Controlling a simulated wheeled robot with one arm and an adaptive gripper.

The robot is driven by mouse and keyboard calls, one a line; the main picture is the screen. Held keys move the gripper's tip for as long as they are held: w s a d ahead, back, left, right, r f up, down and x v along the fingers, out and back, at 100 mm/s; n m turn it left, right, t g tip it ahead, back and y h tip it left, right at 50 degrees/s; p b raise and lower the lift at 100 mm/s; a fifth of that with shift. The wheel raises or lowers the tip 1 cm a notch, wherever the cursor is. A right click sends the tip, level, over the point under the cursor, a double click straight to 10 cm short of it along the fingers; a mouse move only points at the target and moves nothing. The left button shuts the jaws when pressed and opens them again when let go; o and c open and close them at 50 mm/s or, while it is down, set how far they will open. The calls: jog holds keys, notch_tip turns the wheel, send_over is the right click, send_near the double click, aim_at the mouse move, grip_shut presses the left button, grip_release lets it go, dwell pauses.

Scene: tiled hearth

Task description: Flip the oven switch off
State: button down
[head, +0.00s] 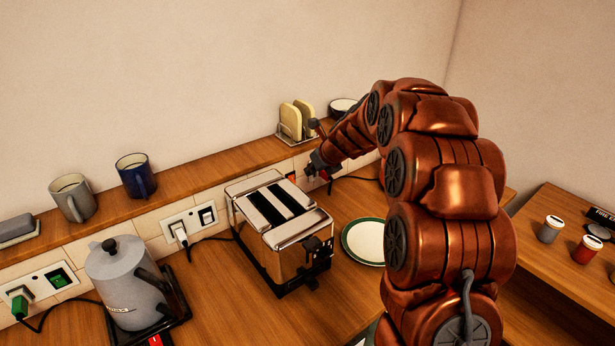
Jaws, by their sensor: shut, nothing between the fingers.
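My copper-coloured arm reaches from the right to the tiled strip behind the counter. My gripper (318,168) is dark, small in view and shut, with nothing seen in it. Its tip is close to a red-orange switch (291,178) on the tiles, just right of the toaster. Whether they touch cannot be told. The gripper and toaster partly hide this switch plate, so its position is unclear. No label shows which switch is the oven's.
A chrome toaster (285,225) stands left of my gripper. A green-rimmed plate (364,241) lies below my arm. A grey kettle (125,280) stands at left. The ledge holds a grey mug (73,197), a blue mug (136,175) and a toast rack (296,122).

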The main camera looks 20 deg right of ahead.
jog(key=shift+v, duration=1.3)
jog(key=shift+w+a+r, duration=0.1)
jog(key=s+a+n, duration=0.2)
jog(key=s+a+r+n+g, duration=0.1)
jog(key=s+a+n, duration=0.1)
jog(key=s, duration=0.1)
jog(key=s+a+r+n+p, duration=0.1)
jog(key=s+a+n, duration=0.1)
jog(key=shift+s+a+r+g+y, duration=0.15)
jog(key=shift+a+r+g+y, duration=0.05)
jog(key=shift+a+g+y, duration=0.2)
jog(key=s+a+n+g, duration=0.1)
jog(key=s+a+n, duration=0.1)
jog(key=s+n, duration=0.1)
jog(key=s+a+r+n+g+p, duration=0.1)
jog(key=s+a+n, duration=0.1)
jog(key=s, duration=0.3)
jog(key=s+a+n+p, duration=0.1)
jog(key=s+a+n, duration=0.1)
jog(key=s+n, duration=0.2)
jog(key=shift+s+r+g, duration=0.3)
jog(key=shift+s+g, duration=0.1)
jog(key=shift+s, duration=0.05)
jog(key=s+n+g+h+p, duration=0.3)
jog(key=s+n+g, duration=0.2)
jog(key=s+n, duration=1.3)
jog(key=s, duration=1)
jog(key=shift+s+d+r, duration=0.2)
jog(key=shift+d+r, duration=0.1)
jog(key=shift+r, duration=0.05)
